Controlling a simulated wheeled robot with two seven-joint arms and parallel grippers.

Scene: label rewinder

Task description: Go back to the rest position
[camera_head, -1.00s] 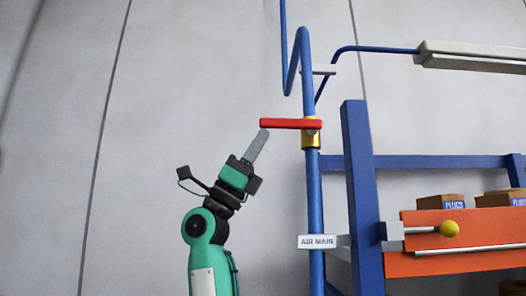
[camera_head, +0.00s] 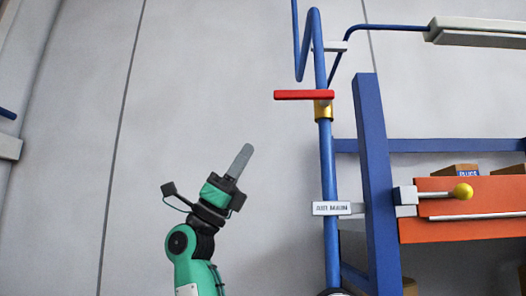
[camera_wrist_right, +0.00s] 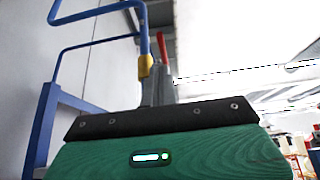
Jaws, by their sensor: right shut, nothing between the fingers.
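My right gripper (camera_head: 240,160) is in the head view, pointing up and to the right, shut and empty. It is apart from the red valve handle (camera_head: 304,95), below and left of it. The handle lies level across the brass valve (camera_head: 323,110) on the blue pipe (camera_head: 329,170). In the right wrist view the gripper's grey fingers (camera_wrist_right: 158,88) rise above its green body, and the red handle (camera_wrist_right: 163,47) shows behind them. My left gripper is not in view.
A blue post (camera_head: 373,180) and an orange shelf front (camera_head: 465,228) with a yellow knob (camera_head: 463,191) stand to the right. A white label plate (camera_head: 331,208) sits on the pipe. The grey wall area left of my right arm is clear.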

